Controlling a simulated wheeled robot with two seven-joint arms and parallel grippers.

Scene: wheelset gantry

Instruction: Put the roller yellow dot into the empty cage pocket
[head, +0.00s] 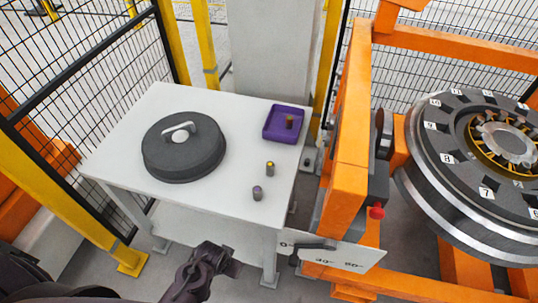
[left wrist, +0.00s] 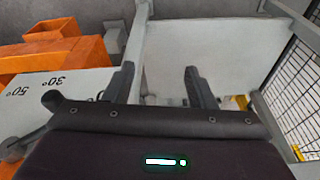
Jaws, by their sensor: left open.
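A small grey roller with a yellow dot on top (head: 270,169) stands upright near the right side of the white table in the head view. A similar roller with a purple top (head: 257,194) stands nearer the front edge. The brass-coloured cage (head: 477,148) rings the grey hub of the wheelset at the right; its far right is cut off, and I cannot tell which pocket is empty. My left gripper (head: 222,258) is below the table's front edge, apart from the rollers. Its two fingers are spread and empty in the left wrist view (left wrist: 160,82). My right gripper is not in view.
On the white table (head: 225,100) lie a dark round cover with a handle (head: 185,155) and a purple tray (head: 269,135) holding a brownish piece. An orange frame (head: 347,150) stands between table and wheelset (head: 440,195). A mesh fence (head: 90,80) runs behind and left.

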